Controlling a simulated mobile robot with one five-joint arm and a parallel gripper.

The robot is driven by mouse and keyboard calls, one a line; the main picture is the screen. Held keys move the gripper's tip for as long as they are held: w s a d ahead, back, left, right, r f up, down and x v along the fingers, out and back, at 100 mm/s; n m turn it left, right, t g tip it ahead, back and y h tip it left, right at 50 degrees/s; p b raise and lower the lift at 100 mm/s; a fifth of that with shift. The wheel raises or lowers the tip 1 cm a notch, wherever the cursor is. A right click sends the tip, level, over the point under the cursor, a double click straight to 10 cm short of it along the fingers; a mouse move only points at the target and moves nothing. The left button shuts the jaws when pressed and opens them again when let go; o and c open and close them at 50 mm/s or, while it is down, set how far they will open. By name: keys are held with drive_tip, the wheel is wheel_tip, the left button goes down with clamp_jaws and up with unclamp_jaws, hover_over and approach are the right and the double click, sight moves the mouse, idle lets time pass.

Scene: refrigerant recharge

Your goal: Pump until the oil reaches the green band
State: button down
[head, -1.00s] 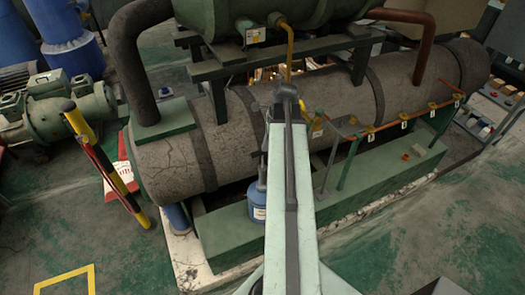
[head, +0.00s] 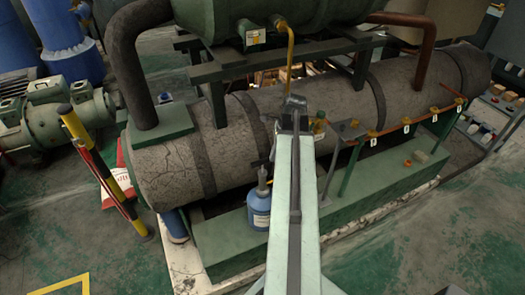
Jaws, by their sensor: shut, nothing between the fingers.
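A blue oil bottle (head: 258,208) with a pale label stands upright on the green base ledge, just left of my arm. A dark pump head with a lever-like part (head: 263,162) sits on its top, and part of it is hidden by my arm. My arm reaches forward over the ledge. My gripper (head: 293,103) shows only as a dark end piece in front of the grey cylinder; it is shut and empty, and its fingertips are mostly hidden behind the arm. I cannot make out an oil level or a green band.
A large cracked grey cylinder (head: 165,172) lies behind the bottle under a green vessel (head: 225,12). An orange pipe with tags (head: 405,127) runs to the right. A yellow-black post (head: 105,172) stands left. Green floor is open at front left and right.

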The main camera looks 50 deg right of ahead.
drive_tip(key=p+v, duration=0.7)
drive_tip(key=shift+r+p, duration=0.35)
drive_tip(key=shift+r, duration=0.05)
drive_tip(key=shift+d, duration=0.1)
idle(1.0)
drive_tip(key=r+p, duration=0.1)
drive_tip(key=w+a+r+p, duration=0.1)
drive_tip(key=r+p, duration=0.1)
drive_tip(key=w+a+r+p, duration=0.1)
drive_tip(key=shift+w+a+r+p, duration=0.15)
drive_tip(key=shift+r+p, duration=0.2)
drive_tip(key=shift+r, duration=0.05)
drive_tip(key=shift+f, duration=0.1)
